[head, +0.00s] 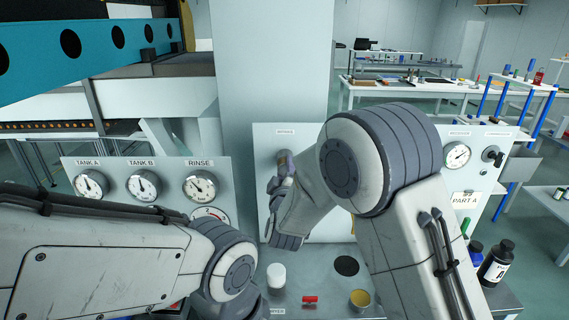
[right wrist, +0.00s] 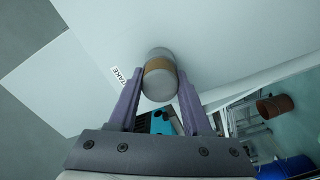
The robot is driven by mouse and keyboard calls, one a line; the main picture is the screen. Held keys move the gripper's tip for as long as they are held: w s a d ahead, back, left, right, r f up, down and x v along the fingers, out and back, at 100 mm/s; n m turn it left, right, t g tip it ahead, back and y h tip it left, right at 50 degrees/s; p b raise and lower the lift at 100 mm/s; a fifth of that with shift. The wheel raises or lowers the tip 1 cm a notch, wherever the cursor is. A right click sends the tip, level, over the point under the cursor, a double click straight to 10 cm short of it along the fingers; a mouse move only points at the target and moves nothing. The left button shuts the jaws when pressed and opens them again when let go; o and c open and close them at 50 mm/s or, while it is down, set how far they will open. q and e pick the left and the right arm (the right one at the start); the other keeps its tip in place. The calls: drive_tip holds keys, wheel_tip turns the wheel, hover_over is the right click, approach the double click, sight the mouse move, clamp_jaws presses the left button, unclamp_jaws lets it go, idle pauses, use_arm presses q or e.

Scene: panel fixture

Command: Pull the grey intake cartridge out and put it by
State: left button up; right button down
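The grey intake cartridge (right wrist: 160,84) is a short grey cylinder with a tan band, beside a partly covered label ending in "TAKE" in the right wrist view. In the head view it shows small at the middle panel (head: 284,159). My right gripper (right wrist: 161,80) has one finger on each side of the cartridge, with no clear gap, and looks shut on it. In the head view the right gripper (head: 274,184) is at the panel face, partly behind my arm. Whether the cartridge still sits in the panel I cannot tell. My left gripper is out of view.
A gauge panel (head: 150,168) stands left. Below the middle panel, a grey shelf (head: 325,270) holds a white cylinder (head: 276,276), a red part (head: 310,300), a yellow-topped cup (head: 360,299) and a black disc (head: 346,265). Dark bottles (head: 497,262) stand right. Some bare shelf shows between these.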

drive_tip(key=c, duration=1)
unclamp_jaws()
clamp_jaws()
drive_tip(key=shift+s, duration=2.65)
approach(285, 170)
drive_tip(key=shift+b, duration=0.3)
drive_tip(key=shift+w+d+f, duration=0.1)
